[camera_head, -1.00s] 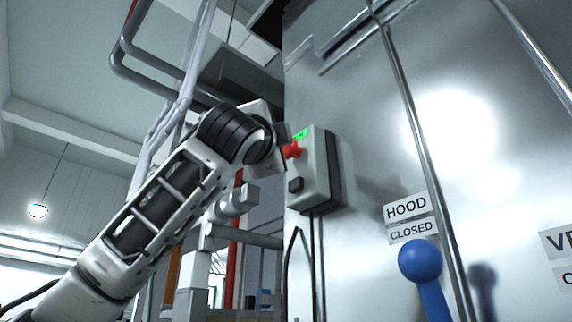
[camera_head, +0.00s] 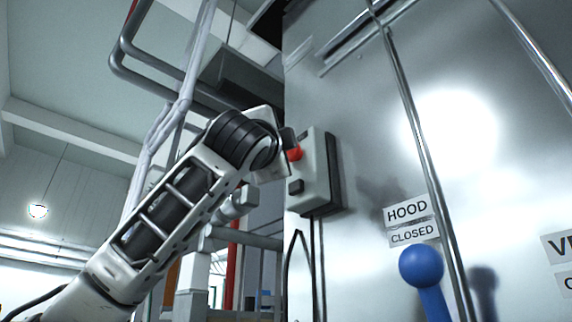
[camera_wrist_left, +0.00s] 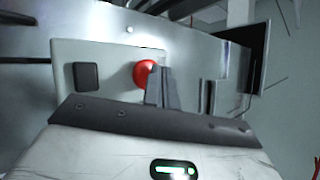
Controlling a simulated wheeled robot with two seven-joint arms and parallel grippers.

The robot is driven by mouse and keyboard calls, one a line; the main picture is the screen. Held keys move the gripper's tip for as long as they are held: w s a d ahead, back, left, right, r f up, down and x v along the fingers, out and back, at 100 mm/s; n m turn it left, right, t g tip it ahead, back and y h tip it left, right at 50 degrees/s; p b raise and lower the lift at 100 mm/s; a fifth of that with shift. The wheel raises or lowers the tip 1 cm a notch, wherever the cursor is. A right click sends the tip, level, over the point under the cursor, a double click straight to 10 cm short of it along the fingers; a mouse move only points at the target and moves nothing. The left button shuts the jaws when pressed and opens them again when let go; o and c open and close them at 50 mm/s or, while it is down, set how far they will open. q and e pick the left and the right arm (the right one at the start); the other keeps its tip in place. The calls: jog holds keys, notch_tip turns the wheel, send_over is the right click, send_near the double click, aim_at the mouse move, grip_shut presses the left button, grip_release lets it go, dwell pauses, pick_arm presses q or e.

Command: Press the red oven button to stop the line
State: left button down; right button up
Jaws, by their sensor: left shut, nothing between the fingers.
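The red button (camera_head: 295,153) sits on a light grey control box (camera_head: 318,180) fixed to the metal oven wall. In the head view my left arm reaches up to the box from the left, and its gripper (camera_head: 289,140) is at the button, partly covering it. In the left wrist view the shut, empty fingers (camera_wrist_left: 163,88) overlap the right side of the round red button (camera_wrist_left: 145,73). I cannot tell whether they touch it or how far it is pressed. A black button (camera_head: 296,186) is below the red one. My right gripper is not in view.
A blue ball-ended lever (camera_head: 421,264) stands at the lower right, by the labels "HOOD" (camera_head: 406,208) and "CLOSED" (camera_head: 412,232). A vertical metal rod (camera_head: 420,130) runs along the oven wall. Grey pipes (camera_head: 150,75) pass behind my left arm.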

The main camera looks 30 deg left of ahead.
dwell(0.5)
pick_arm(q)
jog(key=shift+s+a+b, duration=0.3)
jog(key=shift+s+b, duration=0.05)
jog(key=shift+s, duration=0.5)
jog(key=shift+s+a+b, duration=0.25)
jog(key=shift+s+a, duration=0.05)
jog(key=shift+s, duration=0.45)
jog(key=shift+s+a+b, duration=0.2)
jog(key=shift+s+a, duration=0.15)
jog(key=shift+s, duration=0.45)
jog(key=shift+s+a+b, duration=0.25)
jog(key=shift+s+a, duration=0.05)
jog(key=shift+s, duration=0.45)
